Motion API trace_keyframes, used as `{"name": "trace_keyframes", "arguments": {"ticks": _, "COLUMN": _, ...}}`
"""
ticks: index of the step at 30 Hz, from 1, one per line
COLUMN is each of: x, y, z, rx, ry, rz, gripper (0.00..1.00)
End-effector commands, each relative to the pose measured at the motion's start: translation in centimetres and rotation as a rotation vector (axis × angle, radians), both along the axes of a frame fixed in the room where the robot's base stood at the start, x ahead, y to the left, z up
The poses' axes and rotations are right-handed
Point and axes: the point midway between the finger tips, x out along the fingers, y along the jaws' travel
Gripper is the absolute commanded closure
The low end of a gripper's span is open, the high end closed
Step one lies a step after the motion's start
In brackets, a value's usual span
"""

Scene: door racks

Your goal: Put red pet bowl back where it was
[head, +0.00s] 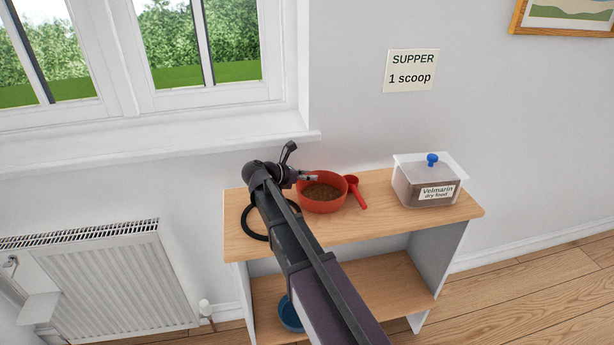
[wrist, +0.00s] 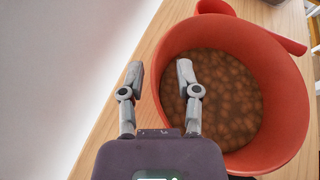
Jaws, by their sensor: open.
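The red pet bowl (head: 322,204) stands upright on the top of the wooden shelf unit, with brown dry food in it. In the wrist view the bowl (wrist: 285,95) fills the right side. My gripper (wrist: 160,72) is open at the bowl's near-left rim. One finger shows outside the rim and the other over the inside, with the rim passing between them. In the head view my gripper (head: 308,178) is at the bowl's back left edge. I cannot tell whether the fingers touch the rim.
A black ring (head: 246,226) lies on the top left, partly hidden by my arm. A red scoop (head: 355,190) lies right of the bowl. A lidded food box (head: 426,182) stands further right. A blue bowl (head: 289,314) is on the lower shelf. A "SUPPER 1 scoop" note (head: 411,70) hangs above.

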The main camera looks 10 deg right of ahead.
Motion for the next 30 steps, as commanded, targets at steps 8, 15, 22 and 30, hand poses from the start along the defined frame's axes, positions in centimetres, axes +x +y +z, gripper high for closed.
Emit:
{"name": "trace_keyframes", "arguments": {"ticks": 8, "x": -0.4, "y": 1.2, "z": 1.0, "rx": 0.0, "ry": 0.001, "rz": 0.001, "gripper": 0.57}}
{"name": "trace_keyframes", "arguments": {"ticks": 15, "x": -1.4, "y": 4.3, "z": 2.4, "rx": -0.001, "ry": 0.0, "rz": 0.002, "gripper": 0.57}}
{"name": "trace_keyframes", "arguments": {"ticks": 22, "x": -2.5, "y": 7.7, "z": 3.8, "rx": 0.0, "ry": 0.0, "rz": 0.002, "gripper": 0.57}}
{"name": "trace_keyframes", "arguments": {"ticks": 30, "x": -3.4, "y": 10.1, "z": 4.7, "rx": 0.0, "ry": 0.0, "rz": 0.001, "gripper": 0.57}}
